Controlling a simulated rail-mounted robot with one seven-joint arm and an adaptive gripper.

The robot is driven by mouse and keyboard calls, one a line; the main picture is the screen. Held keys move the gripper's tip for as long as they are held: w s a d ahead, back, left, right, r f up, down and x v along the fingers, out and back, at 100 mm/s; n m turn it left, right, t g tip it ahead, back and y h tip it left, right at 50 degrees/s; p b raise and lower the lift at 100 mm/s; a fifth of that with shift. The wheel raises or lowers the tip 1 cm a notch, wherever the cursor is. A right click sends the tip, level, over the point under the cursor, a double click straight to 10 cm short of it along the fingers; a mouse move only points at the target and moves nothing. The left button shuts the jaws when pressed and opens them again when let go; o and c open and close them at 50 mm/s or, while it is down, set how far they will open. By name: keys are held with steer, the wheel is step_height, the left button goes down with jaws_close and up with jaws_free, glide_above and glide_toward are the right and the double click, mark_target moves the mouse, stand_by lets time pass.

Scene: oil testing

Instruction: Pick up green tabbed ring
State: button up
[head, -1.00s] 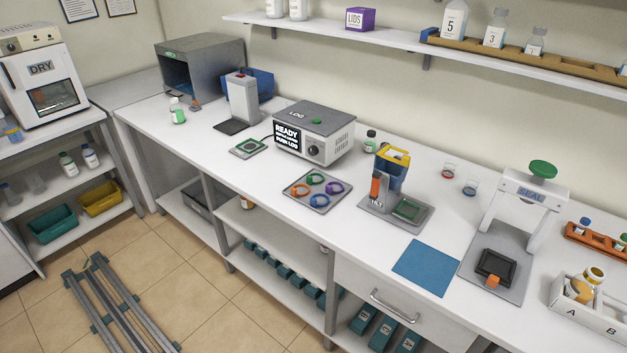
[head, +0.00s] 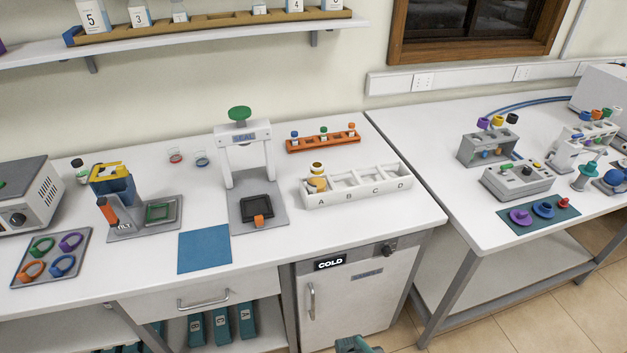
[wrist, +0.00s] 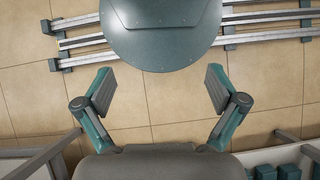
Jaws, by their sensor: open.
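The green tabbed ring (head: 41,247) lies at the back left of a small grey tray (head: 47,279) on the left part of the bench. It shares the tray with a purple ring (head: 71,242), an orange ring (head: 33,271) and a blue ring (head: 62,265). My gripper (wrist: 160,90) is open and empty, with its fingers spread wide over the tiled floor. It is far from the tray. The rings do not show in the wrist view. A teal piece at the bottom edge of the head view seems to be part of my arm.
A box-shaped instrument (head: 27,198) stands behind the tray. A grey stand with an orange handle (head: 108,211) is to its right. A blue mat (head: 204,249), the SEAL press (head: 243,150) and a white lettered rack (head: 357,186) are further right. Floor rails (wrist: 80,40) run below.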

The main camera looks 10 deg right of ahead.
stand_by(0.4)
steer(key=c, duration=0.7)
steer(key=shift+c, duration=0.2)
